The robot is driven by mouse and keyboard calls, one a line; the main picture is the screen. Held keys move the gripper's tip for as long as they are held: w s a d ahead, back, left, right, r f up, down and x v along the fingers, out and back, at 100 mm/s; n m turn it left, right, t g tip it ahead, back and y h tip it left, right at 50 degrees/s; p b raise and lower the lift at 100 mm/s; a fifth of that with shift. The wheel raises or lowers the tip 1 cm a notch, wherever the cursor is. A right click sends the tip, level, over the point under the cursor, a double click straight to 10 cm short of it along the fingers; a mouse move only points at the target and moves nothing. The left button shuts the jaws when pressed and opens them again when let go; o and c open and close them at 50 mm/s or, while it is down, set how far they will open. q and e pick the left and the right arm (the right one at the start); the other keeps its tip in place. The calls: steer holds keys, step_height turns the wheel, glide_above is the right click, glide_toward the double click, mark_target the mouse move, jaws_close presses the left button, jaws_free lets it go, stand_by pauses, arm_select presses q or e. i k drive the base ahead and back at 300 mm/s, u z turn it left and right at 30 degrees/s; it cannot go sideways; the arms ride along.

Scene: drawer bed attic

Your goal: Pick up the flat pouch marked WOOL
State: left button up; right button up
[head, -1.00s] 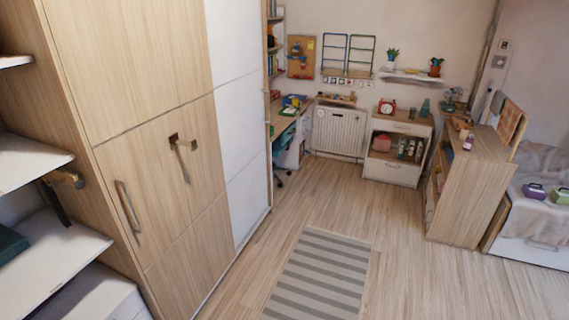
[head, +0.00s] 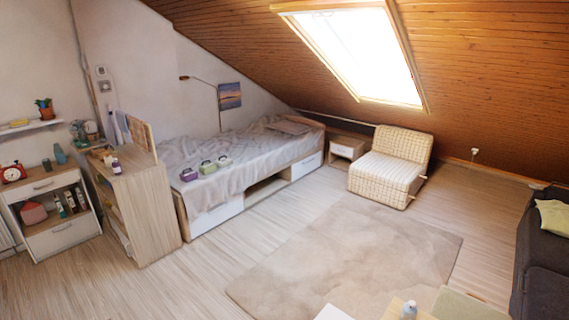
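Several small pouch-like items lie in a row on the near end of the grey-covered bed (head: 250,150). One is purple (head: 188,174), the middle one is green (head: 207,167), and another is purple (head: 224,160). Each has a pale patch, but they are too small to read, so I cannot tell if one is marked WOOL. Neither of my grippers shows in the head view.
A wooden shelf unit (head: 147,205) stands against the bed's near end, with small items on top. A beige rug (head: 340,255) lies on open floor before the bed. A checked chair (head: 390,170) stands beyond; a dark sofa (head: 540,255) is at right.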

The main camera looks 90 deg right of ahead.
mark_target(205, 168)
steer(key=z, duration=1.9)
steer(key=i, duration=3.7)
steer(key=z, duration=2.95)
steer(key=i, duration=0.9)
steer(key=u, duration=2.6)
